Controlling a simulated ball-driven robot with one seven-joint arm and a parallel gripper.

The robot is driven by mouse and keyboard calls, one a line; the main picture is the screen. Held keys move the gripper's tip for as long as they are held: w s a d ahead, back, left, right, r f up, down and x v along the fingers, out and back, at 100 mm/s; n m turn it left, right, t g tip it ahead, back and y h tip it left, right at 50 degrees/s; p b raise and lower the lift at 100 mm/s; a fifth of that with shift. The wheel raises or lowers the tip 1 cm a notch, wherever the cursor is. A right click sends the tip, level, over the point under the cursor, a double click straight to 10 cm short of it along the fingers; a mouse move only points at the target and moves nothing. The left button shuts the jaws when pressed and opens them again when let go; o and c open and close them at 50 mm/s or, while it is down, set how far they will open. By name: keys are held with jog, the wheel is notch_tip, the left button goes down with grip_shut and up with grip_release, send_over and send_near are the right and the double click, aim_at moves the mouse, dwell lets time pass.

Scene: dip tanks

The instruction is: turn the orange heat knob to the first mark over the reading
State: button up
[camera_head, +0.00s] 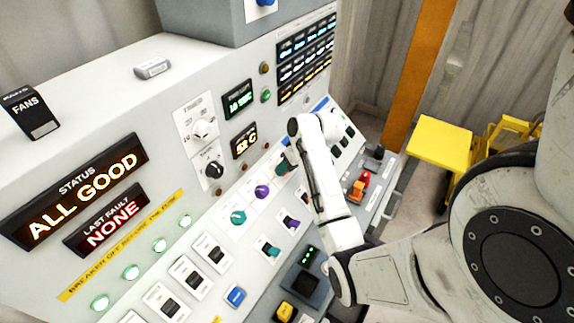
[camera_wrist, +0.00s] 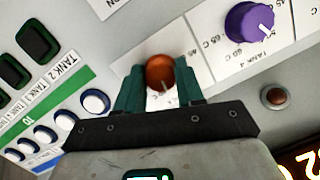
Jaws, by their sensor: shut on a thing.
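The orange heat knob (camera_wrist: 159,70) shows in the wrist view as a round orange-brown cap on the sloped panel. My gripper (camera_wrist: 160,84) has its two teal fingers on either side of the knob and is shut on it. A small pale pointer line shows on the knob's lower side in the wrist view. The marks around the knob are mostly hidden by the fingers. In the head view my gripper (camera_head: 284,161) is at the panel and the knob is hidden. The reading display (camera_head: 244,142) shows what looks like 52 C in orange digits.
A purple knob (camera_wrist: 248,24) labelled Tank 4, with 65 C beside it, sits to the right of the orange knob. A brown button (camera_wrist: 274,97) is below it. Purple (camera_head: 262,191) and teal knobs (camera_head: 238,216) sit near my arm.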

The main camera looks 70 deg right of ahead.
jog(key=n, duration=0.5)
jog(key=shift+g+h+p, duration=0.3)
jog(key=shift+h+p, duration=0.05)
jog(key=shift+h, duration=0.05)
jog(key=n, duration=0.4)
jog(key=shift+h, duration=0.4)
jog(key=n, duration=0.4)
jog(key=shift+n+h, duration=0.7)
jog(key=shift+n, duration=1.9)
jog(key=shift+t, duration=0.4)
jog(key=o, duration=1)
jog(key=shift+o, duration=0.2)
jog(key=b+v, duration=0.1)
jog(key=v, duration=0.9)
jog(key=shift+s+a+r, duration=0.15)
jog(key=shift+a+r, duration=0.05)
jog(key=shift+r, duration=0.1)
